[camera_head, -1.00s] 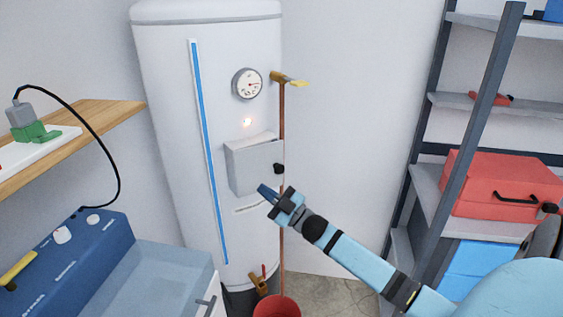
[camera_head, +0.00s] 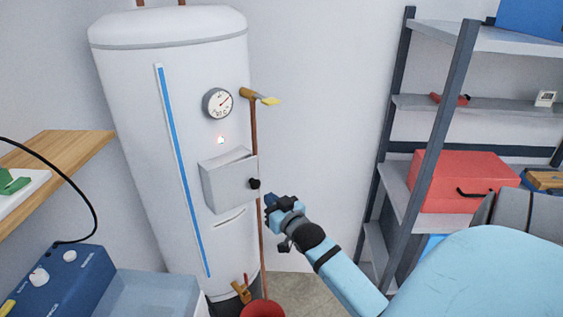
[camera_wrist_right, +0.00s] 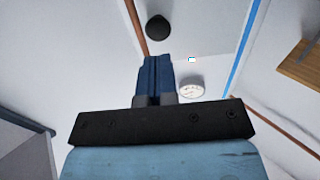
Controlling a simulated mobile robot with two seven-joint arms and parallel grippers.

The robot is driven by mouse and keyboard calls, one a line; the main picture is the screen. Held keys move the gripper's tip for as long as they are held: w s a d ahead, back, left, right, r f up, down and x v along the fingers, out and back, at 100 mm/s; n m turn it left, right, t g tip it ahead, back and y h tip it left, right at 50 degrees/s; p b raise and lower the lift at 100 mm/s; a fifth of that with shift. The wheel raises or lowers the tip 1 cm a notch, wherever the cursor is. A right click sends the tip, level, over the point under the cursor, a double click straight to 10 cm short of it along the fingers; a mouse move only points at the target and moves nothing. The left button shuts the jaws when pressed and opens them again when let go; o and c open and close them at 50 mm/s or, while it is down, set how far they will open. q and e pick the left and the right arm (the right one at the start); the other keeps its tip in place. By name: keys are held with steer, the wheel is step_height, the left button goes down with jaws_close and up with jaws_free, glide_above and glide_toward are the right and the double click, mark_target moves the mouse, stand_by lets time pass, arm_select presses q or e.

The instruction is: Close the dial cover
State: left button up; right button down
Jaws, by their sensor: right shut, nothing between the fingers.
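The dial cover (camera_head: 228,182) is a light grey box-like cover on the front of a white boiler, with a black round knob (camera_head: 254,183) at its right edge. A thin wedge shows along its top; I cannot tell how far it stands from the boiler. My right gripper (camera_head: 270,201) is shut and empty, just right of and below the knob, apart from it in the picture. In the right wrist view the blue fingers (camera_wrist_right: 157,62) are together, with the black knob (camera_wrist_right: 158,27) above their tips. My left gripper is not in view.
The white boiler (camera_head: 125,95) carries a round gauge (camera_head: 217,103) and a blue strip. A copper pipe (camera_head: 261,225) runs down beside the cover. A shelf rack with a red case (camera_head: 455,180) stands right. A wooden shelf (camera_head: 60,155) and a blue unit are left.

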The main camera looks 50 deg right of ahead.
mark_target(258, 184)
steer(key=x, duration=0.4)
steer(key=shift+w+p, duration=0.2)
steer(key=shift+p, duration=0.15)
steer(key=shift+w+d, duration=0.15)
steer(key=shift+w, duration=0.45)
steer(key=shift+w+d+r+p, duration=0.15)
steer(key=shift+w+d+p, duration=0.4)
steer(key=shift+w+p, duration=0.2)
steer(key=shift+s, duration=0.1)
